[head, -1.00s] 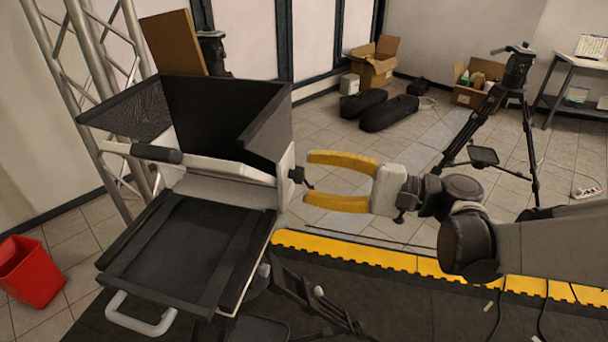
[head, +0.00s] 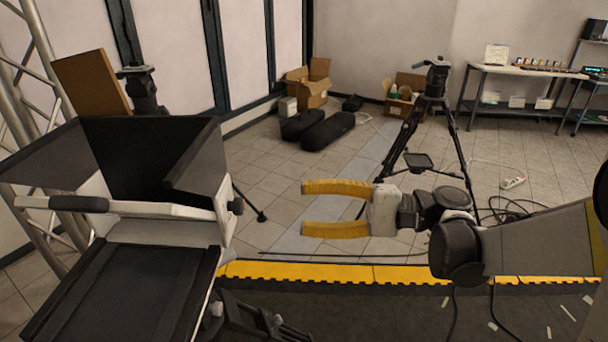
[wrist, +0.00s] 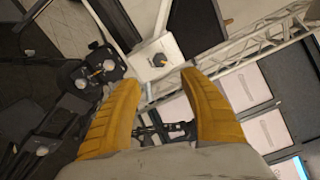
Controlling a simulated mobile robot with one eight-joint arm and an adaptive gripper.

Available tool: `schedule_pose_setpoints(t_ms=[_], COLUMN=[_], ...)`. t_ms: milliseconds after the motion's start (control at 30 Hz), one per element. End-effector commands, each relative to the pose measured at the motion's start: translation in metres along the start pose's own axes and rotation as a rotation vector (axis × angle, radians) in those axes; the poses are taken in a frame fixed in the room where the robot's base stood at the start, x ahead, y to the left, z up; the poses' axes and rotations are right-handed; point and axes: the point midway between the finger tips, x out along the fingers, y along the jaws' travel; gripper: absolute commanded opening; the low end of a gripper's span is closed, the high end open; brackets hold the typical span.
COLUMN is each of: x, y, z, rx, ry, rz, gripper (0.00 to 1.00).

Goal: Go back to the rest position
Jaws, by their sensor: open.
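My gripper (head: 310,209) has two yellow fingers spread apart, with nothing between them. In the head view it points left and is held in the air at mid-picture, right of the white and black hooded stand (head: 165,220). A clear gap lies between the fingertips and the stand. In the wrist view the yellow fingers of my gripper (wrist: 160,85) are also wide apart, with parts of the stand and a metal truss (wrist: 250,45) beyond them.
A black tripod (head: 415,140) stands behind my gripper. Two black bags (head: 325,130) and cardboard boxes (head: 307,85) lie on the tiled floor farther back. A yellow-edged dark mat (head: 340,272) runs below. A worktable (head: 520,72) stands at the back right.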

Motion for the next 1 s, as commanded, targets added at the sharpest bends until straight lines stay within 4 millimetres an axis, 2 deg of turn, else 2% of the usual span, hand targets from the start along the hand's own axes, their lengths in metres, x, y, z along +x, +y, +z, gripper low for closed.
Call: schedule_pose_setpoints(t_ms=[167, 267, 333, 467, 600, 700, 800, 900, 1000], x=[0.007, 0.008, 0.001, -0.033, -0.087, -0.124, -0.151, -0.168, -0.174], y=[0.016, 0.044, 0.070, 0.116, 0.152, 0.165, 0.169, 0.169, 0.168], z=[0.003, 0.006, 0.010, 0.019, 0.030, 0.038, 0.043, 0.046, 0.047], rx=[-0.014, -0.051, -0.100, -0.235, -0.427, -0.567, -0.682, -0.755, -0.786], ry=[0.071, 0.182, 0.272, 0.431, 0.561, 0.620, 0.652, 0.668, 0.673], rz=[0.099, 0.257, 0.401, 0.686, 0.990, 1.174, 1.310, 1.392, 1.426], gripper=[0.51, 0.51, 0.51, 0.51, 0.51, 0.51, 0.51, 0.51, 0.51])
